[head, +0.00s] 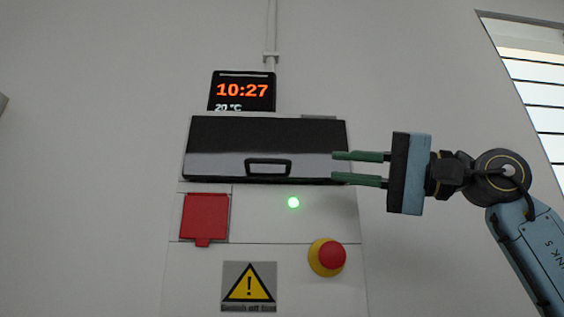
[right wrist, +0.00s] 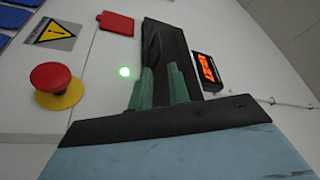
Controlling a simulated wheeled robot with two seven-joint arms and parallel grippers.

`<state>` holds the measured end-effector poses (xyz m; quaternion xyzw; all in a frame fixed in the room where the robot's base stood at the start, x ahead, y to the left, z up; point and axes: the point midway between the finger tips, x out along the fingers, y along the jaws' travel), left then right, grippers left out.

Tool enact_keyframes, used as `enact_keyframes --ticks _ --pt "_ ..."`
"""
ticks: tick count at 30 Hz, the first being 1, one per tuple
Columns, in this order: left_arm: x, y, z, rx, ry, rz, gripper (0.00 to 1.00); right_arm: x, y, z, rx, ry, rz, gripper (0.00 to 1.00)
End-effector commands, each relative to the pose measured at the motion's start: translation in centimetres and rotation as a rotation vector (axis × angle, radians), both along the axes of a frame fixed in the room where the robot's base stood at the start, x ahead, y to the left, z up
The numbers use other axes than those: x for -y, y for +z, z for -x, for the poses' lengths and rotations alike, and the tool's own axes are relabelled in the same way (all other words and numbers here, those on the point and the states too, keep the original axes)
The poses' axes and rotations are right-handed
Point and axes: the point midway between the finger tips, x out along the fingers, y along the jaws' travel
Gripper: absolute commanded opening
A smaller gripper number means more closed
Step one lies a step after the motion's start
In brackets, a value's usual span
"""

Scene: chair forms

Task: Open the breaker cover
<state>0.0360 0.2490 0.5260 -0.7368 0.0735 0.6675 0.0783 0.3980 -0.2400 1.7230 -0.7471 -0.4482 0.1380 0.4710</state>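The breaker cover (head: 225,150) is a dark, glossy lid across the top of a white wall cabinet, and it looks shut. Its handle (head: 268,168) is a small framed grip at the lower middle. My right gripper (head: 334,168) comes in from the right, its green fingers apart with nothing between them, in front of the cover's right end and right of the handle. In the right wrist view the fingers (right wrist: 163,85) point toward the dark cover (right wrist: 172,48). I cannot tell whether they touch it. My left gripper is not in view.
Below the cover are a red flap (head: 205,217), a lit green lamp (head: 293,202), a red emergency button (head: 332,255) on a yellow base and a yellow warning sign (head: 249,286). A clock display (head: 242,92) sits above. The wall to the left is clear.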

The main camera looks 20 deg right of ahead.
Motion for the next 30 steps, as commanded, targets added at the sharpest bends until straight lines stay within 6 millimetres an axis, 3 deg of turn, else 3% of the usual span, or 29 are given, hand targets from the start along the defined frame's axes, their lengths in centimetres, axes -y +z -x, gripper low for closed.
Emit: enact_keyframes --ticks 15,21,30 --pt "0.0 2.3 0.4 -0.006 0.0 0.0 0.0 -8.0 2.2 -5.5 -0.006 0.002 0.001 0.18" --pt "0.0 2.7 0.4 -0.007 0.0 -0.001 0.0 -9.5 2.5 -6.7 -0.007 0.001 0.0 0.18" --pt "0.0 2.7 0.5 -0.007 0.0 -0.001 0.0 -9.8 2.5 -6.9 -0.007 0.001 -0.001 0.18"
